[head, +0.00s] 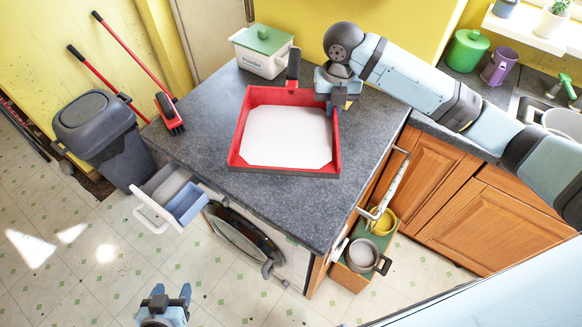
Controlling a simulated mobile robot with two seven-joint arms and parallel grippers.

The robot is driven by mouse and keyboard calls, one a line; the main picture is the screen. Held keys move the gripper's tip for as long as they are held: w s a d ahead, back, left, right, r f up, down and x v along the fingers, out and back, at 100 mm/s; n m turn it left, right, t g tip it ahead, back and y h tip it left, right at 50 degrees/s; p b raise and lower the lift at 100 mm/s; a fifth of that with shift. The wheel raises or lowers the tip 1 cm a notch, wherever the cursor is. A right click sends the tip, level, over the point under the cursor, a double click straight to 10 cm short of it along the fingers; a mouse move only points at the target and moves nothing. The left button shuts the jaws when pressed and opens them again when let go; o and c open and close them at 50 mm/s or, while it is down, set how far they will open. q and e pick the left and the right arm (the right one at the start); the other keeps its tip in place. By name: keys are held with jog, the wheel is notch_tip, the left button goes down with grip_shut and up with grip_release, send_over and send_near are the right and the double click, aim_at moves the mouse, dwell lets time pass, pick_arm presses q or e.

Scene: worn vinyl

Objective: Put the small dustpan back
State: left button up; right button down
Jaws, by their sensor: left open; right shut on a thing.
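A red dustpan (283,96) with a white flat inside and a dark front edge is over the grey worktop. I cannot tell whether it rests on the top or hangs just above it. Its short dark and red handle points to the back, near a white box. My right gripper (337,103) is at the dustpan's back right corner, shut on its right rim; the fingertips are partly hidden. My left gripper (166,298) is open and empty, low at the bottom edge, over the floor and away from the worktop.
A white powder box (262,60) with a green lid stands behind the dustpan. A small drawer (172,195) is open at the left, and a pull-out with pots (365,255) stands open at the right. A dark bin (100,125) and a red broom (170,113) are at the left.

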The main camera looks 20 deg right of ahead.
jog(key=shift+w+d+r+n, duration=0.15)
jog(key=shift+r+n, duration=0.15)
jog(key=shift+n, duration=0.3)
jog(key=shift+w+a+r+n, duration=0.15)
jog(key=shift+r+n, duration=0.1)
jog(key=shift+n, duration=0.35)
jog(key=shift+d+n, duration=0.1)
jog(key=shift+n, duration=0.2)
notch_tip(320, 180, down, 15)
jog(key=shift+r+p, duration=0.2)
jog(key=shift+p, duration=0.9)
notch_tip(320, 180, down, 5)
jog(key=shift+r+p, duration=0.1)
jog(key=shift+p, duration=0.25)
jog(key=shift+f, duration=0.2)
